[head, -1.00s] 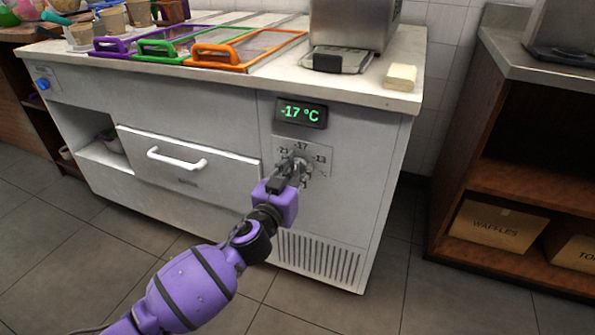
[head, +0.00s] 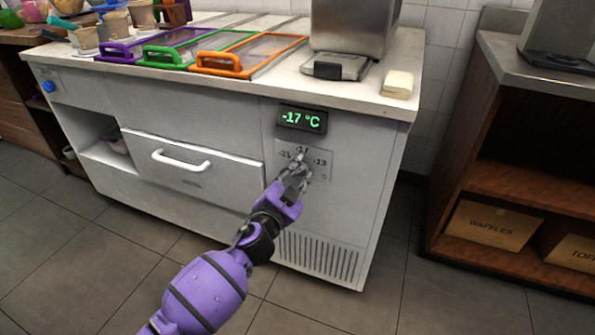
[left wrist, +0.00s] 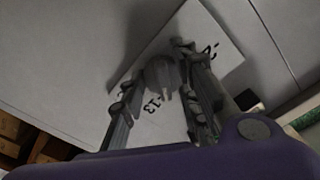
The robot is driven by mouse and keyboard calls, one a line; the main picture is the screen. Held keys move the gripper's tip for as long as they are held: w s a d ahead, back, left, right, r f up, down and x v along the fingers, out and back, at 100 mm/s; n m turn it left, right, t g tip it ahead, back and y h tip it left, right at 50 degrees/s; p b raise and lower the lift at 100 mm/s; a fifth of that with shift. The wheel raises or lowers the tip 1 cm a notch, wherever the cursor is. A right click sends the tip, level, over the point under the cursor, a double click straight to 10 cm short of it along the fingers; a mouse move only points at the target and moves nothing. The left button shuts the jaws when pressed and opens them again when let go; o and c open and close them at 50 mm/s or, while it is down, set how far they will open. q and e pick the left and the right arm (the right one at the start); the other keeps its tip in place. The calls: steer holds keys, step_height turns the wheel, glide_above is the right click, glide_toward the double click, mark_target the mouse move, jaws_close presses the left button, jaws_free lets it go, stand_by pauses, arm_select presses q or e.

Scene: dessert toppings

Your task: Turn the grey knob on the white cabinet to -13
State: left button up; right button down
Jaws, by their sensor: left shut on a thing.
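The white cabinet (head: 348,211) carries a dial plate (head: 318,175) marked -21, -17 and -13, under a display (head: 302,118) that reads -17 °C in green. My left gripper (head: 298,172) is at the dial and largely covers the knob in the head view. In the left wrist view the grey knob (left wrist: 162,74) sits between the two fingers of my left gripper (left wrist: 158,85), which is shut on it. The -13 mark shows beside the knob there. The knob's exact pointing direction is hard to tell. My right gripper is not in view.
A drawer with a white handle (head: 181,160) is left of the dial, and a vent grille (head: 317,257) is below it. Lids with purple, green and orange (head: 220,64) handles lie on the top. A wooden shelf (head: 500,182) stands to the right, with floor between.

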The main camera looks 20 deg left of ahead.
arm_select(q)
steer(key=m, duration=0.2)
steer(key=m+p, duration=0.1)
steer(key=m, duration=0.1)
steer(key=shift+s+f+m, duration=0.1)
steer(key=shift+f+m, duration=0.25)
steer(key=shift+m, duration=0.05)
stand_by(0.4)
steer(key=o, duration=1)
steer(key=shift+o, duration=0.2)
steer(key=shift+r, duration=0.1)
steer(key=s, duration=1.2)
steer(key=shift+a, duration=0.25)
steer(key=shift+a, duration=0.1)
